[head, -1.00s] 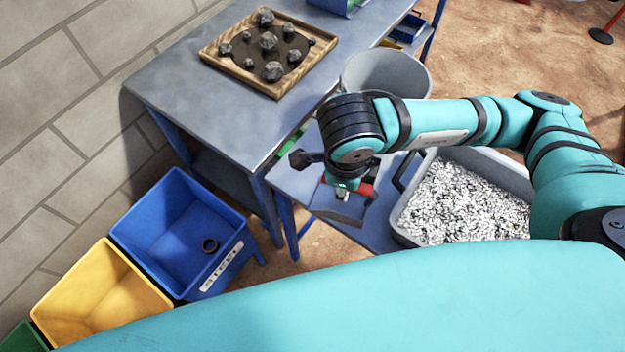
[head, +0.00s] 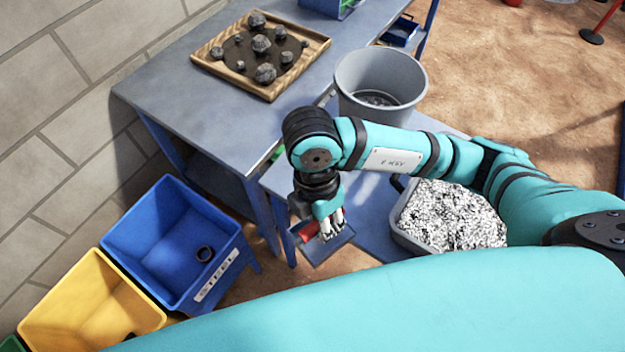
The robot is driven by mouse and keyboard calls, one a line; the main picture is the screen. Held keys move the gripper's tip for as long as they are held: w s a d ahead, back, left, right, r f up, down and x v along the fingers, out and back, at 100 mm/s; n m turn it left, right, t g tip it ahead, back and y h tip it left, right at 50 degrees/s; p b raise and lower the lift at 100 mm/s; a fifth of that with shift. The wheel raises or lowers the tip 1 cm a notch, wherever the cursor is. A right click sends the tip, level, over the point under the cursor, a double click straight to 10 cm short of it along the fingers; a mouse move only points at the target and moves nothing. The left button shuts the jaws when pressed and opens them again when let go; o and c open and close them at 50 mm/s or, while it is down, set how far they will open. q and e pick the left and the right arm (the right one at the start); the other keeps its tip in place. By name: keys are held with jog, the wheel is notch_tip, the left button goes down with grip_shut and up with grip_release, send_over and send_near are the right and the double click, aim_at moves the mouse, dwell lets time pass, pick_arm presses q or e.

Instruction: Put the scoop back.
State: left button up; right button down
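The scoop has a red handle (head: 307,232) and a dark grey pan (head: 328,246). My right gripper (head: 331,228) points down, with its pale fingers at the scoop, and appears shut on it; the fingers partly hide the grip. The scoop shows over the left end of the low blue table (head: 368,222), close to its front edge. I cannot tell whether it touches the table. My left gripper is not in view.
A grey bucket (head: 350,95) and a grey tub of metallic chips (head: 452,215) stand to the right. A wooden tray (head: 222,72) with several rocks is on the higher table (head: 165,95). Blue (head: 140,250) and yellow (head: 60,310) bins stand lower left.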

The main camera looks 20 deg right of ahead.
jog(key=shift+m, duration=0.4)
jog(key=w+d+f+p, duration=0.1)
jog(key=w, duration=0.4)
jog(key=w+d+f+p, duration=0.1)
jog(key=w+f, duration=0.1)
jog(key=w, duration=0.3)
jog(key=w+f+p, duration=0.1)
jog(key=w, duration=0.4)
jog(key=shift+w+d+f+p, duration=0.15)
jog(key=shift+w+d+p, duration=0.1)
jog(key=shift+d+p, duration=0.15)
jog(key=shift+f, duration=0.4)
jog(key=shift+f, duration=0.1)
